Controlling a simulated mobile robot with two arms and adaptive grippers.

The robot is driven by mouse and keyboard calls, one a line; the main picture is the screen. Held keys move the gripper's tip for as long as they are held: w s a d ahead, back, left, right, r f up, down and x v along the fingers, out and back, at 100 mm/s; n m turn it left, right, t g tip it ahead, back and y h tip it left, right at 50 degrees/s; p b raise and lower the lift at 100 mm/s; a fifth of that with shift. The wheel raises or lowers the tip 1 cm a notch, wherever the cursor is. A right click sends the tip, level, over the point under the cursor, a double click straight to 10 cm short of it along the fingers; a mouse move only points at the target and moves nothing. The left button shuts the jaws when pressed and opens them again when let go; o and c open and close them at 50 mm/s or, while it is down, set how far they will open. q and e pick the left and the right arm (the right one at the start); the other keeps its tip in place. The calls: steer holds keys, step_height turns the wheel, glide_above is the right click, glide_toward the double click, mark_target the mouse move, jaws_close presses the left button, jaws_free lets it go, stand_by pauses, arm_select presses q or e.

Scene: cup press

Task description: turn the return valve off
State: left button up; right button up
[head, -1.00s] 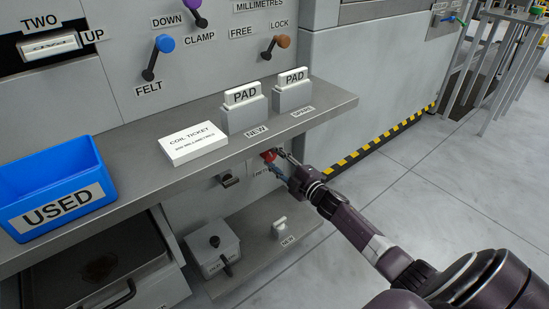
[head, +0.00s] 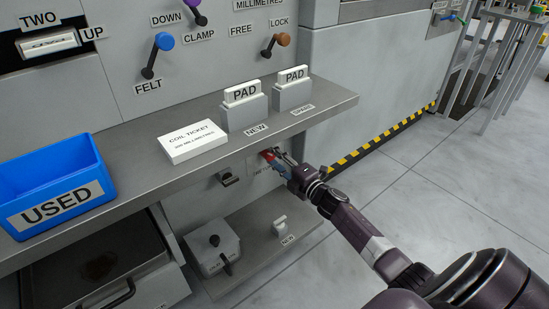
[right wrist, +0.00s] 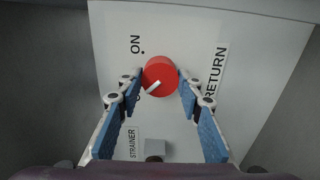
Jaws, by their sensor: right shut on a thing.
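The return valve is a red round knob (right wrist: 160,72) with a white pointer mark, on a pale panel under the shelf. In the right wrist view the pointer aims down-left, toward a label whose first letter O shows and whose rest is hidden by a finger. The ON label (right wrist: 135,45) and its dot are at the upper left; the RETURN label (right wrist: 216,72) is on the right. My right gripper (head: 275,160) is shut on the knob, one blue-padded finger on each side. My left gripper is not in view.
The grey shelf (head: 335,103) overhangs the valve, carrying two pad holders, a coil ticket (head: 193,142) and the blue USED bin (head: 60,180). A lower ledge (head: 258,240) holds a small grey box (head: 212,250). Open floor lies to the right.

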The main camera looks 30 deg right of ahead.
steer(key=shift+a+f, duration=0.1)
steer(key=o, duration=1.2)
steer(key=shift+c, duration=0.2)
steer(key=s+d, duration=0.1)
steer(key=s, duration=1.1)
